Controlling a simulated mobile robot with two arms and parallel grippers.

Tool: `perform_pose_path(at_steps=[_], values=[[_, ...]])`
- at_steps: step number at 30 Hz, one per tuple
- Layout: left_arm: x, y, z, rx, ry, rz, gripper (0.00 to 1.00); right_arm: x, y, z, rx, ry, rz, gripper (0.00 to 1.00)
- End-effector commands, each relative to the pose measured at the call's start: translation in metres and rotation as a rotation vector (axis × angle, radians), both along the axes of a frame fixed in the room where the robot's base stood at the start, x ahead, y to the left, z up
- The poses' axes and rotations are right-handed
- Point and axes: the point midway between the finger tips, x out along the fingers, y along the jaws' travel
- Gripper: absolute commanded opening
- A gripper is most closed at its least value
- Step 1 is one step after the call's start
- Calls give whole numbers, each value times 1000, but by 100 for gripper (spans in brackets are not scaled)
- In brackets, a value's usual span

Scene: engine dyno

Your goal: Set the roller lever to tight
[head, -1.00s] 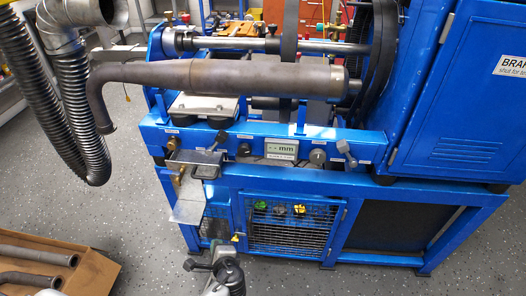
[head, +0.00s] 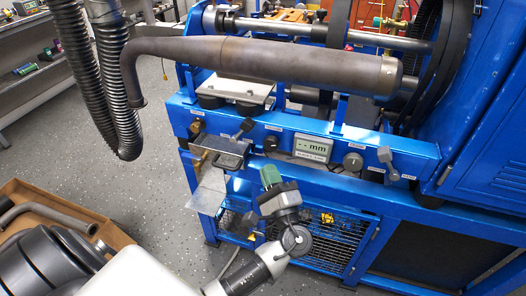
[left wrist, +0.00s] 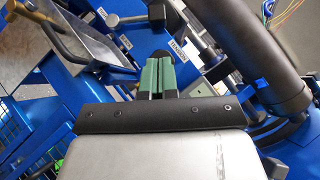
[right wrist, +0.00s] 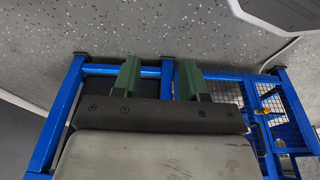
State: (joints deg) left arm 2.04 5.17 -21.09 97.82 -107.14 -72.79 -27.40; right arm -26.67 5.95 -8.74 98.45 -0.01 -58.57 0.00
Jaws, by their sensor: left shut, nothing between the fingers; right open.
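The blue machine's front rail carries two dark levers, one left of the display (head: 245,127) and one near the right end (head: 386,157). Their labels are too small to read, so I cannot tell which is the roller lever. My left gripper (head: 270,177) is shut and empty, just in front of and below the rail, between the metal tray and the display. In the left wrist view its green fingers (left wrist: 153,80) are together, with a dark knob (left wrist: 162,58) just beyond the tips. My right gripper (right wrist: 160,80) is open and empty, facing the floor and blue frame.
A display (head: 311,147) and a round knob (head: 353,161) sit on the rail. A metal tray (head: 209,194) juts out at the left. A brown exhaust pipe (head: 270,67) lies above. A cardboard box (head: 72,213) holds pipes at lower left.

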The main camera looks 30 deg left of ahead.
Motion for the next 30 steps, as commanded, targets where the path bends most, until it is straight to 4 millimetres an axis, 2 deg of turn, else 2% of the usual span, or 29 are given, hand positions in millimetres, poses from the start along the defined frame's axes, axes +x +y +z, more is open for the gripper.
perform_pose_path(at_steps=[15,21,30], values=[[46,61,34,1,0,1,0,-13,-2,-29,-1,20,3,43],[52,69,38,1,1,0,0,-15,-2,-32,-1,19,4,43],[52,69,38,0,1,1,0,-15,-2,-33,-2,19,4,43]])
